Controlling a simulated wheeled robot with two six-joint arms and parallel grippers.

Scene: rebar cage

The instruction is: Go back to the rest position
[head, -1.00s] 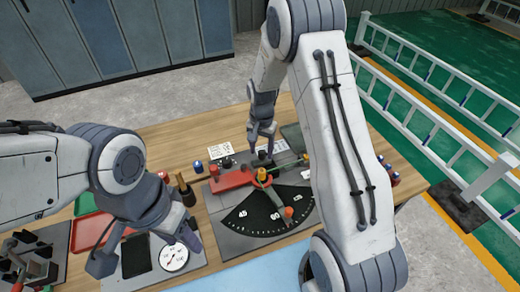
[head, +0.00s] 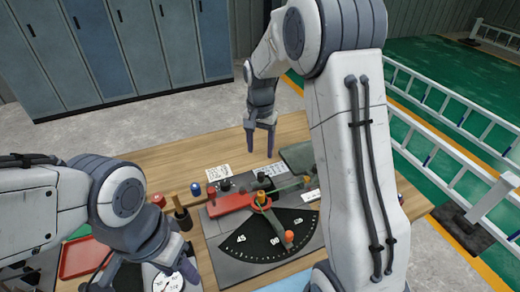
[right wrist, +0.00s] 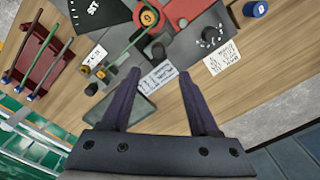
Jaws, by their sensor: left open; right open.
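My right gripper (head: 260,153) is open and empty above the back of the wooden bench, apart from the bending tool. In the right wrist view its two fingers (right wrist: 158,74) are spread with nothing between them. My left gripper (head: 145,276) is at the lower left over the bench by a round white dial; its fingers are apart and partly cut off by the picture edge. The bending tool has a black angle fan (head: 262,240), a red block (head: 228,202) and a lever with an orange knob (head: 289,236). A thin green bar (head: 284,189) lies across it.
A red tray (head: 80,258), a dark pot with a wooden handle (head: 183,220) and a blue-capped item (head: 196,189) are on the left of the bench. A red rack with bars (right wrist: 47,60) shows in the wrist view. Lockers stand behind; white railings stand right.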

